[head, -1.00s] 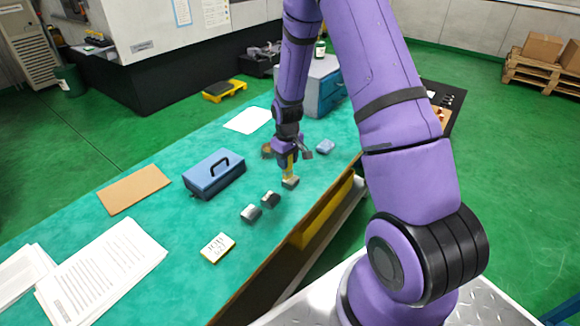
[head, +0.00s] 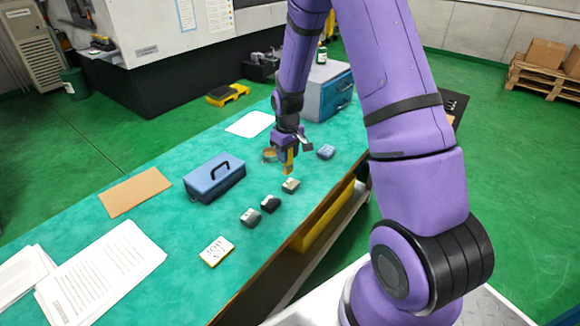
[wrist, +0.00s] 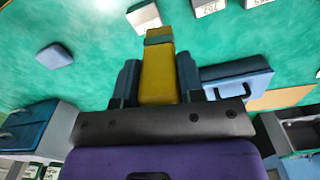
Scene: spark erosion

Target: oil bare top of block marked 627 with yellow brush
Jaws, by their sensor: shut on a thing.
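My gripper (head: 288,150) is shut on the yellow brush (head: 287,163), which points down, its tip just above and behind the farthest block. The brush also shows in the wrist view (wrist: 158,72), between the two dark fingers. Three small blocks stand in a row: the farthest (head: 291,185) has a pale top, the middle one (head: 270,204) looks darker, and the nearest (head: 250,217) is grey. In the wrist view the pale block (wrist: 143,16) lies just beyond the brush tip, and the middle block (wrist: 207,6) shows printed digits. I cannot read which block is 627.
A brown round dish (head: 269,155) sits beside my gripper, and a small blue block (head: 326,152) lies to its right. A blue toolbox (head: 214,178), a card with writing (head: 217,251) and papers (head: 105,275) lie on the green bench. A larger blue-grey box (head: 328,92) stands behind.

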